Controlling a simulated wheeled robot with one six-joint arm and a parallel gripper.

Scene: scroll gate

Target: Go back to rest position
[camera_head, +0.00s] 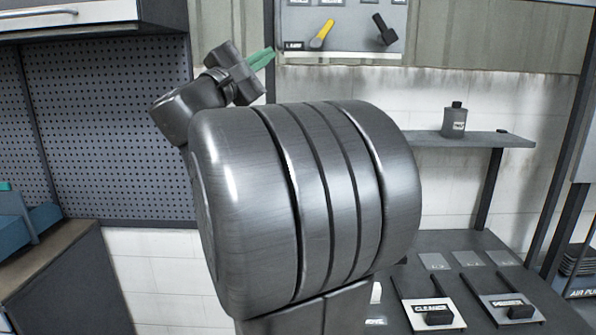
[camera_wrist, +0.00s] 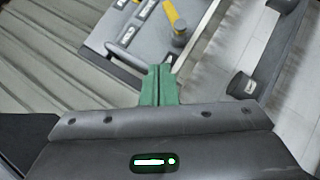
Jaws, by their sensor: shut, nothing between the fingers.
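My gripper (camera_head: 262,58) has green fingers and shows at the upper middle of the head view, beyond a large dark part of my arm. In the wrist view the two green fingers (camera_wrist: 159,84) lie together, shut and empty. A wall panel (camera_head: 340,40) with a yellow lever (camera_head: 322,34) and a black lever (camera_head: 384,29) is to the right of the fingers in the head view. In the wrist view the yellow lever (camera_wrist: 174,22) is ahead of the fingertips, apart from them.
A wall shelf (camera_head: 470,139) holds a dark bottle (camera_head: 454,121). Below it, a dark table (camera_head: 480,260) carries labelled plates with black blocks. A perforated board (camera_head: 105,120) covers the left wall, above a cabinet (camera_head: 60,270). My arm hides the middle of the head view.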

